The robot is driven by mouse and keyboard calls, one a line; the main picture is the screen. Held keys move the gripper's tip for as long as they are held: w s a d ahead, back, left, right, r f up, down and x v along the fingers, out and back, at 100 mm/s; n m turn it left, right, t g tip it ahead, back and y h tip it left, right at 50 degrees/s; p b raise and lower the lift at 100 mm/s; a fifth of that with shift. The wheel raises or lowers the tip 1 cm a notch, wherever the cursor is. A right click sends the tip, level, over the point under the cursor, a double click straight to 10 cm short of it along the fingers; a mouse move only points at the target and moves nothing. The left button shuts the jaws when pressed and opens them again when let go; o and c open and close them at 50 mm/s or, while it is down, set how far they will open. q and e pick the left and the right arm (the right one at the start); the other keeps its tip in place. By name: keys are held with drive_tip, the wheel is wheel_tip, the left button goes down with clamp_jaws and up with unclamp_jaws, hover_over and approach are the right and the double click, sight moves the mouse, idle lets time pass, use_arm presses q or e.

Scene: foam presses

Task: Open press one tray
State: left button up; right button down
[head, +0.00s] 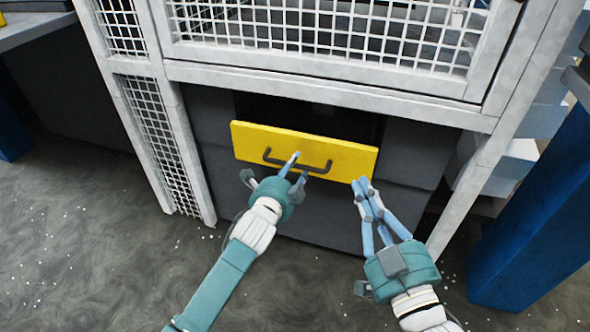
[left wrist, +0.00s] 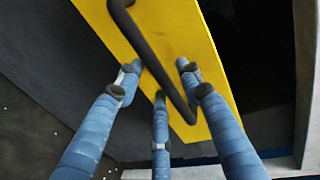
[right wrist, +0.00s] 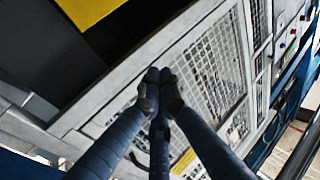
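The press tray shows as a yellow front panel (head: 240,142) with a dark bar handle (head: 325,170), in a dark opening under the white press frame. It fills the upper middle of the left wrist view (left wrist: 213,100). My left gripper (head: 293,168) is at the handle. In the left wrist view its fingers are apart, with the handle bar (left wrist: 160,70) running between them; I cannot tell whether they touch it. My right gripper (head: 363,184) is near the panel's lower right corner. Its fingertips are together and empty in the right wrist view (right wrist: 160,77).
The white frame with mesh guards (head: 310,88) stands above the tray. A mesh side panel (head: 155,130) stands left and a white post (head: 485,180) right. A blue post (head: 535,210) is at far right. The speckled grey floor (head: 90,240) is clear at left.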

use_arm(q)
drive_tip(key=shift+w+d, duration=0.15)
drive_tip(key=shift+w, duration=0.25)
use_arm(e)
drive_tip(key=shift+s+a+r+t, duration=0.1)
drive_tip(key=shift+r+t, duration=0.3)
drive_tip(key=shift+r, duration=0.45)
use_arm(q)
drive_tip(key=shift+c, duration=0.5)
clamp_jaws()
drive_tip(key=shift+s, duration=0.1)
use_arm(e)
drive_tip(key=shift+f, duration=0.1)
